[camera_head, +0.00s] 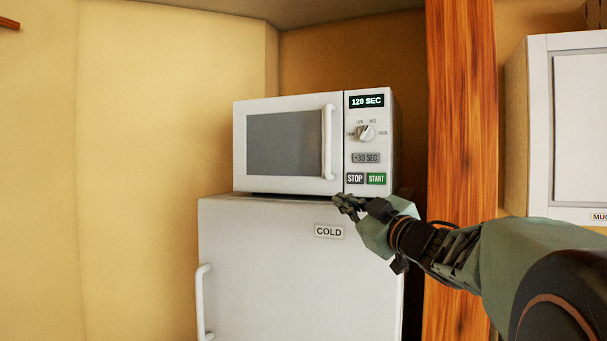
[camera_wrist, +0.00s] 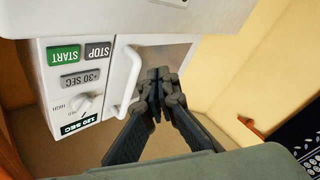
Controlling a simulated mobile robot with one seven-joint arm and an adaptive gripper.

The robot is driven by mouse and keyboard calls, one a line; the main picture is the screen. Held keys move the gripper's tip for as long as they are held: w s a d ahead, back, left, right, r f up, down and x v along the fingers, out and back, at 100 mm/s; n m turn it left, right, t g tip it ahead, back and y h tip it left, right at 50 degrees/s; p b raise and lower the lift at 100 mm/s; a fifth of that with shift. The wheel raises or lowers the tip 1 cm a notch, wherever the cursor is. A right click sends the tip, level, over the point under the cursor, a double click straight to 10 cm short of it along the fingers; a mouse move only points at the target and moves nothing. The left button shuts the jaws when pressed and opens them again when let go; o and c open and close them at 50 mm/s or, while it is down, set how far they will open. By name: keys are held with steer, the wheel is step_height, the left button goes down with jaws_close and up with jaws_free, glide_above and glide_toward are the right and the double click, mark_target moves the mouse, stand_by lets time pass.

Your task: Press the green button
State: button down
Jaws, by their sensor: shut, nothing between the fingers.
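The green START button (camera_head: 376,179) is at the lower right of the control panel on a white microwave (camera_head: 240,140). A dark grey STOP button (camera_head: 355,179) is directly to its left. My gripper (camera_head: 340,203) is shut and empty, a little below and left of the buttons in the head view, near the microwave's bottom edge. In the wrist view the image is upside down; the green button (camera_wrist: 63,56) is at the upper left, and my gripper (camera_wrist: 157,76) appears over the door side, apart from the button. Whether the fingertips touch anything cannot be told.
The microwave stands on a white fridge (camera_head: 270,270) labelled COLD. Its door handle (camera_head: 328,142) sticks out left of the panel. A wooden post (camera_head: 458,120) rises to the right, with a white cabinet (camera_head: 575,130) beyond it. The microwave display reads 120 SEC.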

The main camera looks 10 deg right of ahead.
steer(key=s+d+r+m+t+h, duration=0.1)
steer(key=s+d+r+m, duration=0.1)
steer(key=d+r+m, duration=0.1)
steer(key=shift+d+r+t+h+p, duration=0.4)
steer(key=shift+d+r, duration=0.25)
steer(key=shift+d, duration=0.45)
steer(key=shift+d, duration=0.1)
